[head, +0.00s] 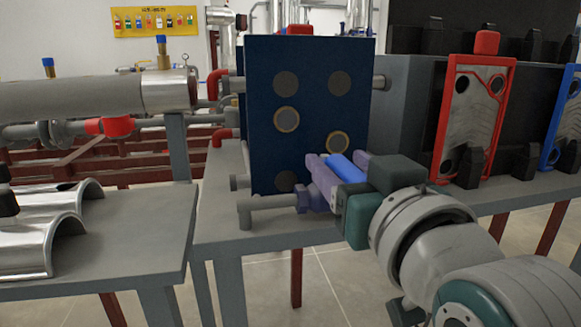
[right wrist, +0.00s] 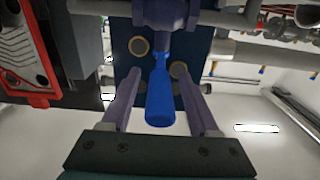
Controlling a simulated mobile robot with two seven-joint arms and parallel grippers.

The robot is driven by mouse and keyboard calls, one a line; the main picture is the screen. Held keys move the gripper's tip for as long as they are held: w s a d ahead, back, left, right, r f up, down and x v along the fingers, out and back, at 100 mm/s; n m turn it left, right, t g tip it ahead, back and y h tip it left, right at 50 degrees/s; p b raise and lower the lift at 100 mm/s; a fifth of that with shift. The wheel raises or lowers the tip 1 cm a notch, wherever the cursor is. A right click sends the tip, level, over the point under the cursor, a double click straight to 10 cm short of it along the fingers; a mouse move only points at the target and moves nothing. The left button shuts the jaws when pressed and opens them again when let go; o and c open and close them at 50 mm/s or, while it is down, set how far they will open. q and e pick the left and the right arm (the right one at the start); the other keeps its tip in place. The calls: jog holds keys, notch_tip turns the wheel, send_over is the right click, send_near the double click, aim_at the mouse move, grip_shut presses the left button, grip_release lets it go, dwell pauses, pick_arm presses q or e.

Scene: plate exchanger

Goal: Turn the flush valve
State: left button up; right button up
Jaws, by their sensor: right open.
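The flush valve's blue handle (head: 347,168) sits low in front of the dark blue end plate, by a grey pipe (head: 270,202). My right gripper (head: 326,174) reaches it from the lower right, with its purple fingers on either side of the handle. In the right wrist view the handle (right wrist: 160,95) points toward the camera between the two spread fingers of the right gripper (right wrist: 158,74). Gaps show beside the handle, so the jaws are open around it. The valve body is mostly hidden by the fingers. My left gripper is not in view.
The dark blue end plate (head: 310,110) stands close behind the gripper on a grey bench (head: 222,205). A red-framed plate (head: 475,120) stands to the right. Curved metal shells (head: 40,235) lie on a bench at left, below a thick pipe (head: 75,95).

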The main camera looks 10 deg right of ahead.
jog(key=shift+w, duration=0.5)
grip_shut()
dwell(1.2)
